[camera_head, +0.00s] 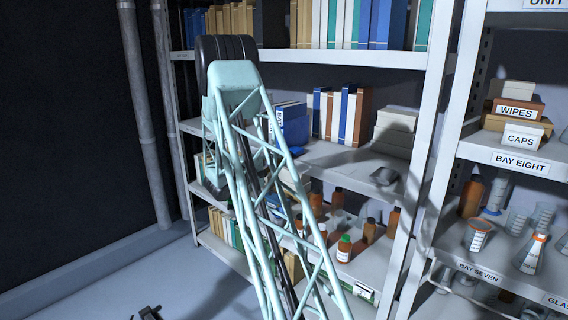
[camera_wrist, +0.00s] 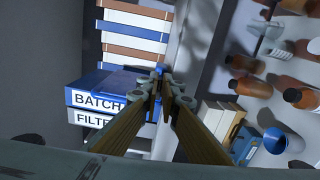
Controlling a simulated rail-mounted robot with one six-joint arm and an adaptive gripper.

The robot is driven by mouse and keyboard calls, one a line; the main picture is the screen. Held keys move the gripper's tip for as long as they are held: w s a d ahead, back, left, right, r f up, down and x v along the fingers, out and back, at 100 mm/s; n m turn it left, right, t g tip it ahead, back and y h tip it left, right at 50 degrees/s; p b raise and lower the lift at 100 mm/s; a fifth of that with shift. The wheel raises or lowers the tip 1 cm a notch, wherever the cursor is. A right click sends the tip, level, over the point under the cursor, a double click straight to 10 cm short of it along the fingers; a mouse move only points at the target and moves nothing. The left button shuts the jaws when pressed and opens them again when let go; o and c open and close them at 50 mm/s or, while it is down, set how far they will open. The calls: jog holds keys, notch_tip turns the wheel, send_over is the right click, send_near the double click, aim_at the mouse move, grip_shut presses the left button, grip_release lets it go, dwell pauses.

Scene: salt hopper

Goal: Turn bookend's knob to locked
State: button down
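In the head view my arm hides the gripper.
Brown bottles (camera_head: 344,248) crowd the shelf below. A shelf upright (camera_head: 425,150) stands to the right.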

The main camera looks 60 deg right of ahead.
jog(key=shift+m+b, duration=0.5)
jog(key=shift+b, duration=0.05)
jog(key=c, duration=2.9)
grip_release()
jog(key=shift+a, duration=0.1)
jog(key=shift+w+a, duration=0.2)
jog(key=shift+a, duration=1.75)
jog(key=shift+w+a, duration=0.25)
jog(key=shift+a, duration=1.7)
jog(key=shift+w+a, duration=0.2)
jog(key=shift+a, duration=1.75)
jog(key=shift+s, duration=0.1)
